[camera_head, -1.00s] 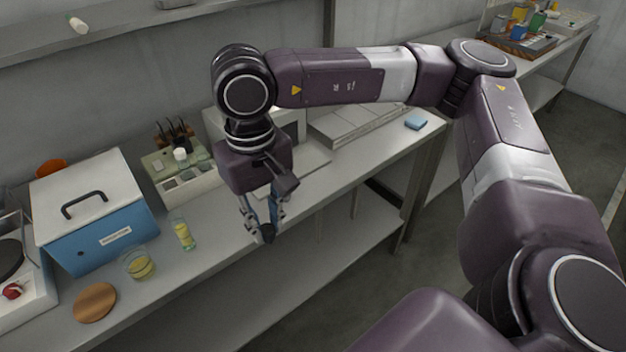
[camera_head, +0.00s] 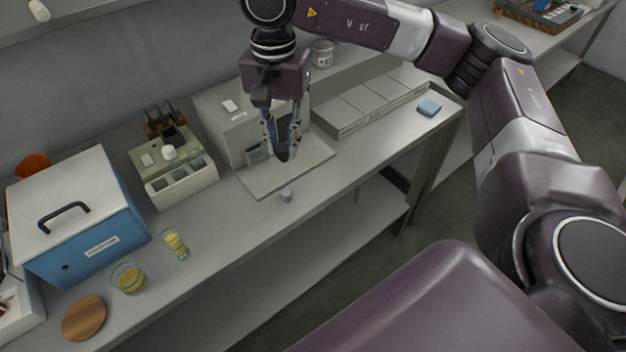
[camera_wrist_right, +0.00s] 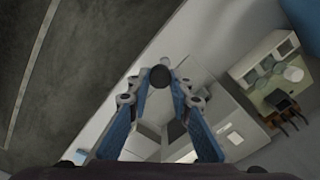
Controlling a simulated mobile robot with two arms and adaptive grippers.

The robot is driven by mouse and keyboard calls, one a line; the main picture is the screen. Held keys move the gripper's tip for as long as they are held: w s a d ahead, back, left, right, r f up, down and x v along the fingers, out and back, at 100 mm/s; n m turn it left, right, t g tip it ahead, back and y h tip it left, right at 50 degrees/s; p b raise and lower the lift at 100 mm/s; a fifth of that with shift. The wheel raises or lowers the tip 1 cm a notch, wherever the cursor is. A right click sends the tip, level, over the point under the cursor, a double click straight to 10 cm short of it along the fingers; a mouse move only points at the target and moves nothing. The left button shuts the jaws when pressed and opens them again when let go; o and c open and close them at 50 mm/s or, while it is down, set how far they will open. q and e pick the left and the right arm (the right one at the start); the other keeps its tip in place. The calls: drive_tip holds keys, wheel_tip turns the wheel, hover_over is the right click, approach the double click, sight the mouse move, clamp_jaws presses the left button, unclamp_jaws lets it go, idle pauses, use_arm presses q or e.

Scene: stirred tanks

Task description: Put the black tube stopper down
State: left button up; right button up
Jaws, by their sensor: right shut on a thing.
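The black tube stopper (camera_head: 283,153) is between the fingertips of my right gripper (camera_head: 281,142), which is shut on it. In the head view it hangs above the pale mat or board (camera_head: 312,163) on the bench. In the right wrist view the dark round stopper (camera_wrist_right: 160,75) shows at the tips of the blue-padded fingers (camera_wrist_right: 160,90). The gripper points down. My left gripper is not in view.
A small grey cylinder (camera_head: 287,194) stands just in front of the board. A white boxy device (camera_head: 228,118) stands behind it. A blue box (camera_head: 75,215), a yellow-filled beaker (camera_head: 128,278) and a vial (camera_head: 174,243) stand to the left. A blue sponge (camera_head: 429,108) lies right. Bare bench (camera_head: 240,215) lies between.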

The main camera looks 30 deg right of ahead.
drive_tip(key=w+d+r+m+p, duration=0.2)
drive_tip(key=w+d+m, duration=0.2)
drive_tip(key=d+m, duration=0.7)
drive_tip(key=f+m, duration=0.1)
drive_tip(key=f, duration=0.4)
drive_tip(key=a+f+m, duration=0.1)
drive_tip(key=f, duration=0.4)
drive_tip(key=f+p, duration=0.1)
drive_tip(key=f, duration=0.5)
drive_tip(key=shift+w+a+m, duration=0.1)
drive_tip(key=shift+a+m, duration=0.1)
drive_tip(key=shift+m, duration=0.2)
wheel_tip(320, 180, down, 4)
drive_tip(key=shift+f+p, duration=0.2)
drive_tip(key=shift+p, duration=0.3)
drive_tip(key=shift+f, duration=0.1)
